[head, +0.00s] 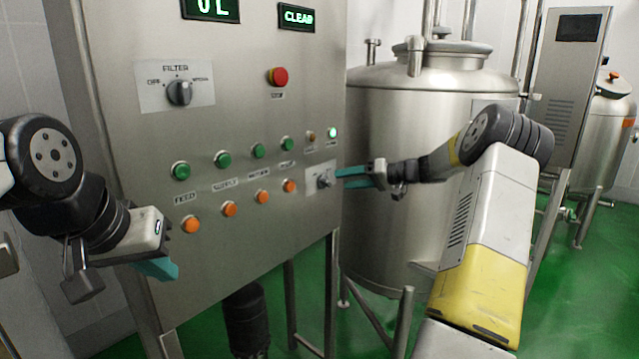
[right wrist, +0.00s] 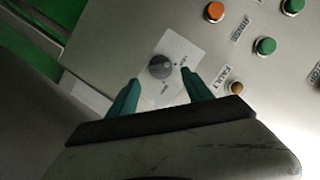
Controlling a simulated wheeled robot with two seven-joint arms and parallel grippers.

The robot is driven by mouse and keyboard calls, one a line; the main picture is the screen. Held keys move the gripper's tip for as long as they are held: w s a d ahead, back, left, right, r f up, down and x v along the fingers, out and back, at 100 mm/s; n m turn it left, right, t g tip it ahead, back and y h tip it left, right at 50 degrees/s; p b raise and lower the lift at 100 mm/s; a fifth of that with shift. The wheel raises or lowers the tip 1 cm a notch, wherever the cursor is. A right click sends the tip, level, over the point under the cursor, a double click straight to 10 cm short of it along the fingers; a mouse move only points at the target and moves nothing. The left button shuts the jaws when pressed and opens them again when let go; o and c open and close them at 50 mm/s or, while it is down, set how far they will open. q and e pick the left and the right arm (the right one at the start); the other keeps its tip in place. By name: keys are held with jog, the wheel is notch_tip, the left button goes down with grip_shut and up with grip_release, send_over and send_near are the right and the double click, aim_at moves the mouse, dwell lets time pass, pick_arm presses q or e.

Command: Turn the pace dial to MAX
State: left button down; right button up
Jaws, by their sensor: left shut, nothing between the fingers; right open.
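The small dial on a pale plate (head: 323,181), at the lower right of the steel control panel, appears to be the pace dial; its label is too small to read. The right wrist view shows its round grey knob (right wrist: 160,67) with small marks around it. My right gripper (head: 348,178) is open in front of this dial. In the right wrist view its teal fingertips (right wrist: 161,82) lie to either side of the knob, seemingly short of touching it. My left gripper (head: 160,269) is shut and empty near the panel's lower left.
The panel (head: 235,130) also carries a larger filter dial (head: 179,92), a red stop button (head: 278,77), green buttons (head: 224,160) and orange buttons (head: 230,209). An orange button (right wrist: 215,11) lies near the dial. A steel tank (head: 400,230) stands right of the panel.

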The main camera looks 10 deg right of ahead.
aim_at(332, 182)
jog(key=x, duration=0.5)
jog(key=shift+w+a+f, duration=0.15)
jog(key=shift+w+a, duration=0.05)
jog(key=shift+a, duration=0.1)
grip_shut()
